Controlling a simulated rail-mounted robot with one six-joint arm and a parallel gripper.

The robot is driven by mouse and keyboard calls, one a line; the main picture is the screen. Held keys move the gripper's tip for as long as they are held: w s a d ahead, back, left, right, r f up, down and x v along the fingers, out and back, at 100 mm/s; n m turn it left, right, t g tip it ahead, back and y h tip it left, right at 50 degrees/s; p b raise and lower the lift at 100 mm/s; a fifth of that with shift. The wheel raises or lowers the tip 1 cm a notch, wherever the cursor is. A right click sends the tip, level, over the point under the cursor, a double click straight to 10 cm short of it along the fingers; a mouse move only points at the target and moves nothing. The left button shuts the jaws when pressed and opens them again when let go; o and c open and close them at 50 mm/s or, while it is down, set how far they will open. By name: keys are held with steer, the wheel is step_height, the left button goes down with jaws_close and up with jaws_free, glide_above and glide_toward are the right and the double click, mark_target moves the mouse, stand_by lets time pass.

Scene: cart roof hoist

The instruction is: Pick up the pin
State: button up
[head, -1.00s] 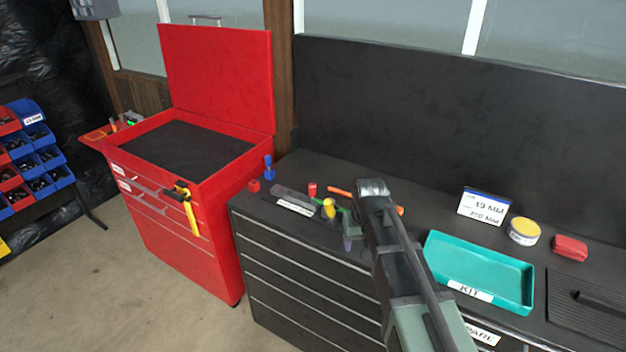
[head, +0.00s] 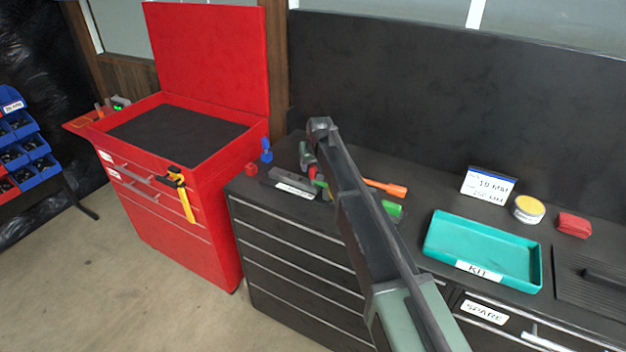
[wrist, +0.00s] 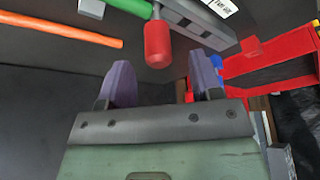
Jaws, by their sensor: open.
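My gripper (wrist: 161,68) is open, with two purple fingers apart. In the head view my gripper (head: 308,160) is small and partly hidden by my arm, over the bench near its left end. A red, rounded piece on a thin metal stem (wrist: 157,45) shows beyond and between the fingertips in the wrist view; no contact is visible. A blue upright piece (head: 266,150) with a knobbed top stands at the bench's left end; it shows partly behind the right finger (wrist: 216,62). I cannot tell which piece is the pin.
A grey holed block (wrist: 195,22), a red block (head: 251,169), an orange-handled tool (head: 388,188) and a green handle (head: 392,209) lie close by. A teal kit tray (head: 435,235) is right. A red tool cart (head: 205,240) stands left of the bench.

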mark_target(312, 171)
steer(key=b+x, duration=0.4)
steer(key=x, duration=0.1)
steer(key=shift+f, duration=0.1)
steer(key=shift+r+p, duration=0.25)
steer(key=shift+p, duration=0.05)
jaws_close()
step_height(312, 171, up, 20)
steer(key=p, duration=2)
